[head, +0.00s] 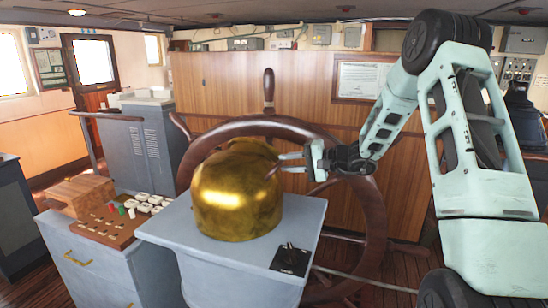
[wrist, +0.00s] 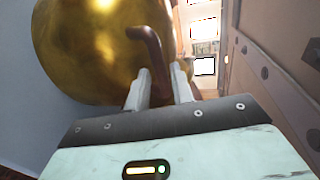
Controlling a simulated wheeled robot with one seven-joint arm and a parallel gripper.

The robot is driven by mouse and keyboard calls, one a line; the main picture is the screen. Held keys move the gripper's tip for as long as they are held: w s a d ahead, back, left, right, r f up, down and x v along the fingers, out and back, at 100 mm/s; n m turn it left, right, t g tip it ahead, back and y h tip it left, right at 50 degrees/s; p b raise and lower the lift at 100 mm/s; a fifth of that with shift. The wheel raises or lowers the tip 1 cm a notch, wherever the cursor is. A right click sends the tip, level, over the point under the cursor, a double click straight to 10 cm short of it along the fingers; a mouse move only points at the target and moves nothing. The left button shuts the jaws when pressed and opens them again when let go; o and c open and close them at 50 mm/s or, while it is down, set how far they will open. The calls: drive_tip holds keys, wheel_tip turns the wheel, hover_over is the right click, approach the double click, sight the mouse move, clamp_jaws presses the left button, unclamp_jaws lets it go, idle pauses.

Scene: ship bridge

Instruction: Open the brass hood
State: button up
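The brass hood (head: 237,195) is a shiny gold dome standing on a grey pedestal (head: 190,230), and it looks closed. It fills the upper left of the wrist view (wrist: 85,50). A brown curved handle (wrist: 150,45) sticks out from its side. My gripper (head: 281,163) is at the hood's right side in the head view. In the wrist view my gripper (wrist: 161,76) has its two fingers apart, with the handle's lower part in line with the gap. I cannot tell whether the fingers touch the handle or the hood.
A large wooden ship's wheel (head: 372,215) stands right behind the pedestal, close to my arm. A small black lever plate (head: 290,260) sits on the pedestal's front right corner. A grey cabinet with a switch panel (head: 115,225) and a wooden box (head: 80,193) stands to the left.

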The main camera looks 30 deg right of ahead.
drive_tip(key=shift+p+x, duration=0.8)
drive_tip(key=shift+x, duration=1.7)
drive_tip(key=shift+r, duration=0.1)
clamp_jaws()
